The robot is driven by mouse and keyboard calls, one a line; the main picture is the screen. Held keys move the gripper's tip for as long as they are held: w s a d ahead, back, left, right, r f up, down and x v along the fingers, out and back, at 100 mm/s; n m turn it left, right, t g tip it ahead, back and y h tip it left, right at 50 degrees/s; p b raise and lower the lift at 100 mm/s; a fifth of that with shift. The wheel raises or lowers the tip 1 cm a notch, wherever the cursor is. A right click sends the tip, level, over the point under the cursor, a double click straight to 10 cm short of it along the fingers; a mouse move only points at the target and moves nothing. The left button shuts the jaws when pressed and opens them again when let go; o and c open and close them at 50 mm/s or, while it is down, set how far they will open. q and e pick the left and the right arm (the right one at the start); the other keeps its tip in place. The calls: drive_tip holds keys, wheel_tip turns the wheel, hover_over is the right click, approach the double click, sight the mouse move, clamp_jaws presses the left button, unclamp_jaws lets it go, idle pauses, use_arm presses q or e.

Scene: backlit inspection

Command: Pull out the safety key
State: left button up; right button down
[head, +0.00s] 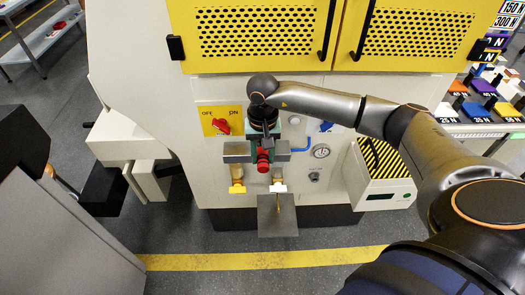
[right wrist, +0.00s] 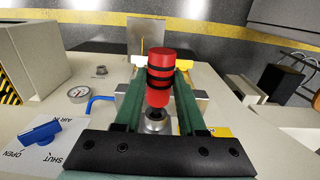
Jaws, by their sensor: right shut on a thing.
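The safety key shows as a red cylinder with black bands in the right wrist view (right wrist: 161,66); in the head view its red end (head: 263,162) shows on the front of the machine. My right gripper (right wrist: 160,88) is shut on it, one green finger on each side. In the head view the right gripper (head: 265,150) is in front of the machine's lower panel. A round metal socket (right wrist: 156,121) lies right by the key's lower end. I cannot tell how deep the key sits in it. My left gripper is not in view.
A red OFF/ON switch (head: 221,126) is left of the gripper. A gauge (head: 321,151) and a blue handle (head: 326,126) are to its right. A grey plate (head: 277,214) juts out below. A striped box (head: 383,172) stands right. Yellow doors (head: 257,35) are above.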

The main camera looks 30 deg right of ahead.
sight(263, 166)
drive_tip(key=shift+s+a, duration=0.35)
drive_tip(key=shift+s, duration=0.25)
drive_tip(key=shift+s+a+p, duration=0.35)
drive_tip(key=shift+s+a, duration=0.05)
drive_tip(key=shift+s, duration=0.2)
drive_tip(key=shift+s+a, duration=0.1)
drive_tip(key=shift+s, duration=0.1)
